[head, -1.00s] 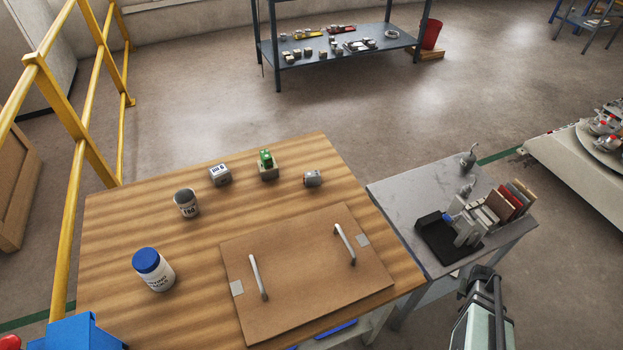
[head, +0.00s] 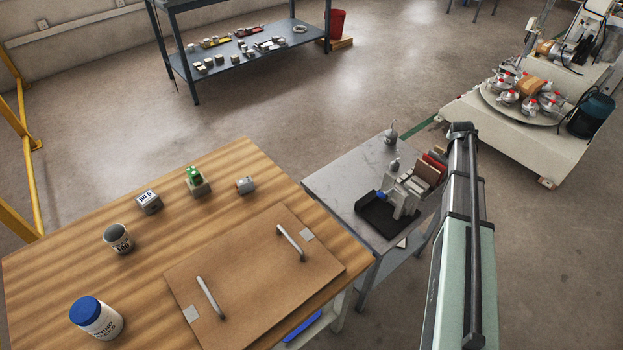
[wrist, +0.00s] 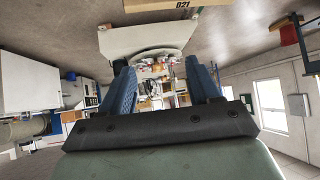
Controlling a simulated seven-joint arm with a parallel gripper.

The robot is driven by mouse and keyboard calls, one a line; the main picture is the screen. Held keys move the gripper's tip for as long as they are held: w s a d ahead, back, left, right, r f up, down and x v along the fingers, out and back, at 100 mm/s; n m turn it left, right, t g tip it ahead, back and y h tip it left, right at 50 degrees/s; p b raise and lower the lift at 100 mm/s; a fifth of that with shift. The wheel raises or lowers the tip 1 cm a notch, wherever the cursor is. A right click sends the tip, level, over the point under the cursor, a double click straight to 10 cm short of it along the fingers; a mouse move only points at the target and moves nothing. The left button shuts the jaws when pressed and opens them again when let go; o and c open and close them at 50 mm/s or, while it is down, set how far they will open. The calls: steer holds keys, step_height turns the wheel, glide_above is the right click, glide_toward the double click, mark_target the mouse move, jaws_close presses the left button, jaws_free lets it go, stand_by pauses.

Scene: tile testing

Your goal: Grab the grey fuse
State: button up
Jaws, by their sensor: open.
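No object can be named for certain as the grey fuse. A small grey block with an orange spot on one side (head: 245,185) sits near the far right edge of the wooden table. A grey-white box with dark print (head: 148,201) stands farther left. Between them is a beige block with a green top (head: 196,182). My gripper (wrist: 160,85) shows two blue fingers spread apart with nothing between them. It points across the room, away from these objects. In the head view my arm rises at the right, clear of the table; the fingers cannot be made out there.
A brown board with two handles (head: 252,285) covers the front of the wooden table (head: 50,270). A dark grey mug (head: 117,238) and a blue-lidded white jar (head: 97,318) stand left. A grey side table (head: 335,183) holds a black tray (head: 378,218) and upright tiles.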

steer(key=w+a+r+g+y, duration=0.1)
steer(key=w+a+r, duration=0.15)
steer(key=a, duration=0.65)
steer(key=w+a+r, duration=0.2)
steer(key=a+r, duration=0.1)
steer(key=a, duration=0.6)
steer(key=s+a+m+g+y, duration=0.1)
steer(key=s+a, duration=0.1)
steer(key=a, duration=1)
steer(key=s+a+m+g+y, duration=0.1)
steer(key=s+a, duration=0.2)
steer(key=a, duration=0.8)
step_height(320, 180, up, 5)
steer(key=m+g+y, duration=0.2)
steer(key=m+g, duration=0.1)
steer(key=g, duration=0.2)
glide_above(243, 181)
steer(key=f, duration=0.8)
steer(key=shift+a+f, duration=0.1)
steer(key=shift+a, duration=0.25)
steer(key=shift+d+f, duration=0.2)
steer(key=shift+f, duration=1.1)
steer(key=shift+d+f, duration=0.2)
steer(key=shift+f, duration=1.1)
steer(key=shift+c, duration=0.2)
